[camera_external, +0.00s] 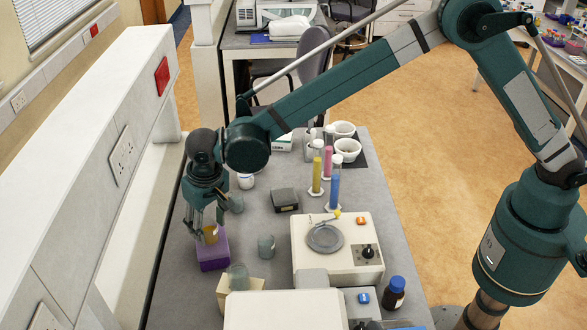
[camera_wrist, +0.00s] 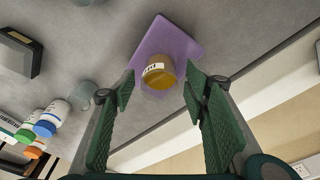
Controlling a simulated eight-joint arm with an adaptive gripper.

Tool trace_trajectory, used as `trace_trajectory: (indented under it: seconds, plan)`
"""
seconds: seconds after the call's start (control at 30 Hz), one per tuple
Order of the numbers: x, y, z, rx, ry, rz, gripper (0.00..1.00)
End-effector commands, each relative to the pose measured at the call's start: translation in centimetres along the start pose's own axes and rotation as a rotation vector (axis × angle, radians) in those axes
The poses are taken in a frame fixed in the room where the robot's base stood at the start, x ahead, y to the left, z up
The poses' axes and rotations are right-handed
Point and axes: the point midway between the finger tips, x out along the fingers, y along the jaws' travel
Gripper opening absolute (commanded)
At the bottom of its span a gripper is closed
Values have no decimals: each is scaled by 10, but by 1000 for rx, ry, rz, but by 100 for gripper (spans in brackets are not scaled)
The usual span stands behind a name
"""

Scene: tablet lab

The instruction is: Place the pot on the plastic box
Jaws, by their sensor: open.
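The pot is a small amber jar with a pale label (camera_wrist: 160,72); in the external view it shows (camera_external: 210,236) below my gripper. It appears to sit upright on the purple plastic box (camera_external: 213,257), near one edge. The box's flat purple top also shows in the wrist view (camera_wrist: 172,38). My gripper (camera_external: 207,222) points down over the pot. In the wrist view its two green fingers (camera_wrist: 159,84) are spread apart, with gaps on both sides of the pot. The box's near side is partly hidden in the wrist view.
A dark block (camera_external: 284,199), glass beakers (camera_external: 266,246) and a cream machine with a grey round plate (camera_external: 325,237) stand to the right. Coloured cylinders (camera_external: 335,185) stand farther back. A white wall unit (camera_external: 110,170) borders the bench on the left.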

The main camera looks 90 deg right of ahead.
Motion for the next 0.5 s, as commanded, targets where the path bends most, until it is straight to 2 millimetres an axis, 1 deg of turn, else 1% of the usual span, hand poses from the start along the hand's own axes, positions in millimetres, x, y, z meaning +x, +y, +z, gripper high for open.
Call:
trace_trajectory:
  seconds: [0.3, 0.5]
  plan:
    - [-51, 0, 0, -1, 0, 0, 45]
    - [-79, 0, 0, -1, 0, 0, 45]
